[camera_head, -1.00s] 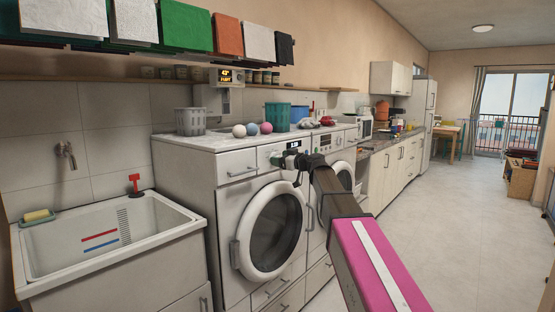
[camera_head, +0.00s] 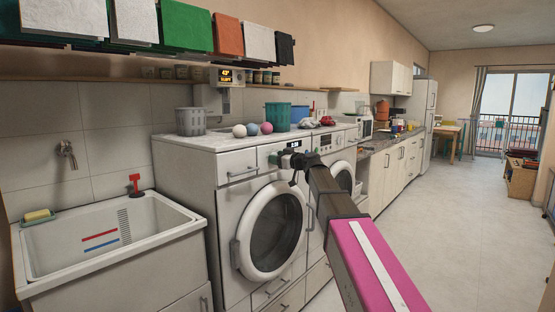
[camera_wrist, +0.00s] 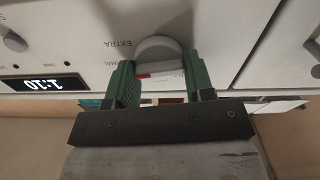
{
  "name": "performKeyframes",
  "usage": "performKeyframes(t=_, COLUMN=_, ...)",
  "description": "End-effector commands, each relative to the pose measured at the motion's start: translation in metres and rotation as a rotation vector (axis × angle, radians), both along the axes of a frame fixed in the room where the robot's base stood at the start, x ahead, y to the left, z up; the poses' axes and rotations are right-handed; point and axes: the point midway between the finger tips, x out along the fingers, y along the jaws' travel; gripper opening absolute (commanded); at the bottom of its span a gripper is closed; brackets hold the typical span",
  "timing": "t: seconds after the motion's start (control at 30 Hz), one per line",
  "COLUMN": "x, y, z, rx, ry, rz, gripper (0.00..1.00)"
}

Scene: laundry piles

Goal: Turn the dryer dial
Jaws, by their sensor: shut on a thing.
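The dryer dial (camera_wrist: 158,54) is a round grey knob on a white control panel, with "EXTRA" lettering beside it in the wrist view. My gripper (camera_wrist: 160,75) has its two green fingers on either side of the dial, shut on it. The dial's near part shows between the fingers, with a small red mark by it. In the head view my gripper (camera_head: 275,158) is at the panel of the nearer front-loading machine (camera_head: 226,205), and my arm hides part of the panel.
Another knob (camera_wrist: 14,41) sits at the left of the wrist view. A second machine (camera_head: 345,158) stands to the right. Several balls, a grey basket (camera_head: 190,121) and a teal bin (camera_head: 277,116) are on top. A sink (camera_head: 110,237) is at left.

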Motion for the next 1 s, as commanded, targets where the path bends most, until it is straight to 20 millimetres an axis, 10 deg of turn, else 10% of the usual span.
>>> performKeyframes(t=1.0, x=0.0016, y=-0.0018, z=-0.0008, rx=0.393, ry=0.505, rz=0.001, gripper=0.25)
